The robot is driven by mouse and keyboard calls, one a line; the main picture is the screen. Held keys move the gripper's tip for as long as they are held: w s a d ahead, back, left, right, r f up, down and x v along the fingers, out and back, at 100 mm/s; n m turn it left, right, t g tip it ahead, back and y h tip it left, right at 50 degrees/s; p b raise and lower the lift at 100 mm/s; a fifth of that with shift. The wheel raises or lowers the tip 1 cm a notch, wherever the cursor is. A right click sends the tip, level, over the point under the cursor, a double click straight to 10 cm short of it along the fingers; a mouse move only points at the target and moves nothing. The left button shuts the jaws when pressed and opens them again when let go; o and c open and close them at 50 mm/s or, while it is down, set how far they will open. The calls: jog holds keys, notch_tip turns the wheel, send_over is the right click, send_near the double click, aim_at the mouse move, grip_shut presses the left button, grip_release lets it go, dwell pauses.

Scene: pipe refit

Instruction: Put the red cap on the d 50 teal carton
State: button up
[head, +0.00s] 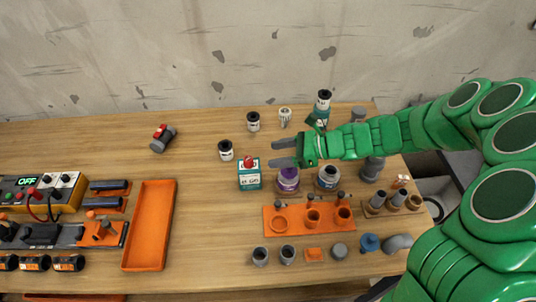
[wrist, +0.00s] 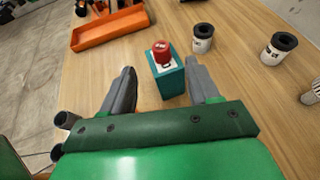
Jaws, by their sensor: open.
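The teal carton (head: 250,181) stands upright on the wooden table, left of my gripper in the head view. Its white label is too small to read surely. The red cap (head: 249,161) sits on the carton's top. In the wrist view the red cap (wrist: 161,51) rests upright on the teal carton (wrist: 171,82) with a light marking on its top. My gripper (head: 271,154) is open and empty, its fingers pointing towards the carton. In the wrist view the carton shows between and beyond the two fingertips, apart from them.
Purple-labelled tin (head: 288,180) and another grey-topped tin (head: 327,178) stand right of the carton. A white fitting with a dark top (head: 226,150) is close behind left. An orange rack (head: 292,221) lies in front. An orange tray (head: 149,226) is left, with bare table between.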

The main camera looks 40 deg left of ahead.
jog(key=shift+v, duration=0.95)
